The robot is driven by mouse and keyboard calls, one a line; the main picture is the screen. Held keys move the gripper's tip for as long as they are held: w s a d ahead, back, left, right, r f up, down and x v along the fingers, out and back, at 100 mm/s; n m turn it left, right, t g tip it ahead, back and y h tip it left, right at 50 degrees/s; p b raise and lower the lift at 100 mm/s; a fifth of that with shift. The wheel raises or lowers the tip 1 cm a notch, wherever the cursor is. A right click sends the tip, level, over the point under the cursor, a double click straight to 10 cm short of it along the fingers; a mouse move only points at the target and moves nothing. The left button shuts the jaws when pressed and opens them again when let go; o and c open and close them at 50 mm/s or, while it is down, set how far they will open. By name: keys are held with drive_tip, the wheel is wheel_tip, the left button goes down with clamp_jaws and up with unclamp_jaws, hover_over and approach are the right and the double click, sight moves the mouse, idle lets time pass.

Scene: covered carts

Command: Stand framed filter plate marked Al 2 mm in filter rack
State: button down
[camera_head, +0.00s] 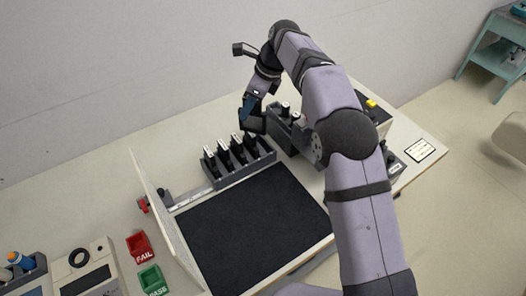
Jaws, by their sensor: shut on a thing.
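My gripper (253,107) is at the back of the bench, pointing down, shut on a small dark framed plate (252,124). No marking on the plate can be read at this size. The plate is held upright or nearly so, just behind the right end of a long grey rack (241,174). Several dark upright pieces with pale tops (223,151) stand in that rack. I cannot tell whether the held plate touches the rack. A second grey holder (281,128) with pale-topped pieces stands right of the gripper, partly hidden by my arm.
A black mat (250,235) lies in front of the rack, clear. A thin upright panel (161,205) stands left of it, near a metal rule (200,194). Red FAIL (140,246) and green PASS (151,280) trays are at lower left. My arm crosses the right side.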

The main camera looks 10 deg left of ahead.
drive_tip(key=w+d+m+t+h, duration=0.2)
drive_tip(key=w+m+t, duration=0.1)
drive_tip(key=w+m, duration=0.5)
drive_tip(key=shift+y, duration=0.3)
drive_tip(key=shift+s+d+f+b, duration=0.1)
drive_tip(key=shift+s+f, duration=0.35)
drive_tip(key=shift+f, duration=0.25)
drive_tip(key=shift+s+d+f+b, duration=0.1)
drive_tip(key=shift+s+f, duration=0.35)
drive_tip(key=shift+f, duration=0.3)
drive_tip(key=shift+s+d+f+b, duration=0.1)
drive_tip(key=shift+s+f, duration=0.35)
drive_tip(key=shift+f, duration=0.25)
drive_tip(key=shift+f, duration=0.1)
drive_tip(key=shift+f+p, duration=1.85)
drive_tip(key=shift+f, duration=3.1)
drive_tip(key=c, duration=1.8)
unclamp_jaws()
drive_tip(key=shift+f, duration=0.15)
drive_tip(key=shift+o, duration=0.2)
drive_tip(key=shift+r, duration=0.25)
